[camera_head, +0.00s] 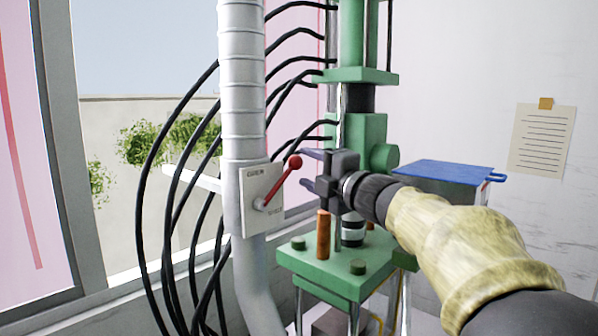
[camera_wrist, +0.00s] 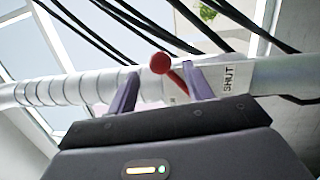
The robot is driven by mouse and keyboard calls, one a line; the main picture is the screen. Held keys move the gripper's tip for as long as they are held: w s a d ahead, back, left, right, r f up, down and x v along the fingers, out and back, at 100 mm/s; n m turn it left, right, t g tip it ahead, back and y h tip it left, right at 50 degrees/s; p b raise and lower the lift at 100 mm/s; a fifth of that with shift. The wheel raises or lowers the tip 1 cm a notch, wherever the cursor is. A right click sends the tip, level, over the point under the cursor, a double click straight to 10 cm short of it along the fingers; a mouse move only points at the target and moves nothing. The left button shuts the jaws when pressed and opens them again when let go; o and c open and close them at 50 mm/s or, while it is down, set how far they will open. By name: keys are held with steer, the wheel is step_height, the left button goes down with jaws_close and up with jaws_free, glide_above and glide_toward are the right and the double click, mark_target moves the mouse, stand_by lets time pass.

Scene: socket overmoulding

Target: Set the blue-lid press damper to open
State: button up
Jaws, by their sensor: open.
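The damper is a pale plate (camera_head: 262,199) on a grey duct, with a red lever (camera_head: 278,186) ending in a red ball knob (camera_head: 295,161). The lever slants up and to the right from its pivot. The plate has a word at its top left, too small to read surely, and one low on its right. In the wrist view "SHUT" (camera_wrist: 229,78) is readable on the plate. My gripper (camera_head: 308,169) is open, just right of the knob in the head view. In the wrist view the knob (camera_wrist: 160,63) shows between the fingertips; I see no contact.
A green press (camera_head: 330,262) stands behind my gripper, with an orange-brown cylinder (camera_head: 323,234) on its lower plate. A blue lid (camera_head: 440,171) lies behind my arm at right. Black hoses (camera_head: 150,190) loop left of and behind the duct (camera_head: 242,95). A window is at left.

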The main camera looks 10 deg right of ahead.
steer(key=b+v, duration=0.3)
steer(key=v, duration=0.9)
steer(key=shift+d+n, duration=0.1)
steer(key=shift+n, duration=0.3)
steer(key=c, duration=0.8)
steer(key=shift+w+d+f+n, duration=0.1)
steer(key=shift+w+d+n, duration=0.1)
steer(key=shift+n, duration=0.4)
jaws_close()
steer(key=w+f+n+g, duration=0.1)
steer(key=n, duration=0.5)
steer(key=w+f+n+g+p, duration=0.1)
steer(key=n, duration=0.5)
steer(key=w+d+f+n+g+y, duration=0.1)
steer(key=n, duration=0.5)
steer(key=shift+f+n, duration=0.3)
steer(key=shift+n, duration=0.1)
steer(key=shift+w, duration=0.1)
